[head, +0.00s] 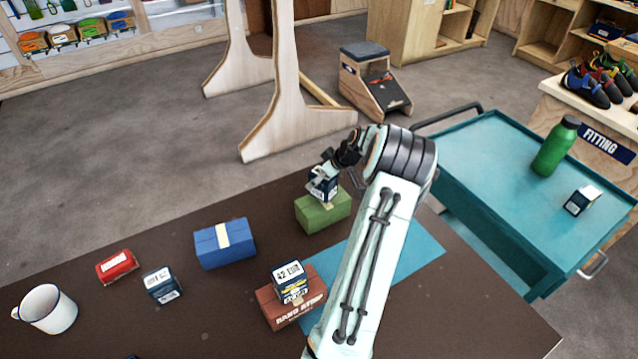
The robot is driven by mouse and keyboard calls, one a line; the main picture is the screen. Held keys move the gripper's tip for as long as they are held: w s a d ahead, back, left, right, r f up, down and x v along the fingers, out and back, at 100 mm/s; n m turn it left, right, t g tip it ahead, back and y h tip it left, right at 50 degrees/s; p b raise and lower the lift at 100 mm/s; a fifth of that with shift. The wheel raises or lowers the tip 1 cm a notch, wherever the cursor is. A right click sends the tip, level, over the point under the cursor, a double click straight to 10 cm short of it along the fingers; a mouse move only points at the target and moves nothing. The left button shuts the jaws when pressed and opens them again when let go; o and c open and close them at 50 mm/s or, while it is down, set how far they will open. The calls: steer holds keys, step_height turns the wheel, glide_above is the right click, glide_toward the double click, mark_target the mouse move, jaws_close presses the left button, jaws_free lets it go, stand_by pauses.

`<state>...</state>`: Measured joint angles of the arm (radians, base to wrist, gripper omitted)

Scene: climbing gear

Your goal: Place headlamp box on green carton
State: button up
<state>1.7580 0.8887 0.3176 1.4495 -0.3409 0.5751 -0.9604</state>
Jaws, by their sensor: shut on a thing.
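My gripper (338,162) is shut on a small navy-and-white box (322,187), which I take to be the headlamp box; its label is too small to read. The box is at the top of the green carton (322,212), toward its back left in the picture. It looks very close to the carton's top or touching it; I cannot tell which. The fingers hide part of the box. The green carton lies on the dark brown table beyond the other cartons.
A similar box (289,279) sits on a red-brown carton (290,309). A blue carton (225,243), another small box (162,284), a red pack (117,266) and a white mug (47,309) stand left. A teal trolley (480,150) holds a green bottle (556,146) and a box (581,201).

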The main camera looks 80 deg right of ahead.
steer(key=shift+f, duration=0.95)
steer(key=o, duration=1.2)
steer(key=shift+f, duration=0.15)
